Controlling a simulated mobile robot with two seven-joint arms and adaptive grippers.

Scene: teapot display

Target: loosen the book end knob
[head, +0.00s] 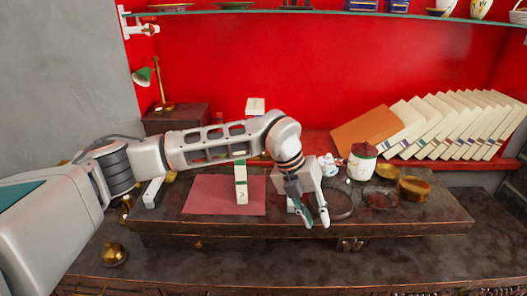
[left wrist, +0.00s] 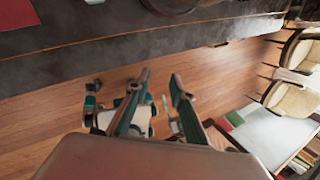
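My left gripper (head: 312,222) hangs in front of the raised wooden stand, fingers pointing down. Its two fingers are apart with nothing between them; they also show in the left wrist view (left wrist: 158,95). A row of pale books (head: 455,125) leans at the back right, with an orange-brown panel (head: 367,132) at its left end, behind and right of my gripper. I cannot make out a book end knob in either view. My right gripper is not in view.
The stand (head: 400,226) carries a white jar (head: 362,160), a brass bowl (head: 414,188), a pink mat (head: 205,196) and an upright white-green box (head: 241,186). A brass lamp (head: 160,90) stands back left. A shelf (head: 400,14) runs overhead. Chairs (left wrist: 296,92) show beyond the floor.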

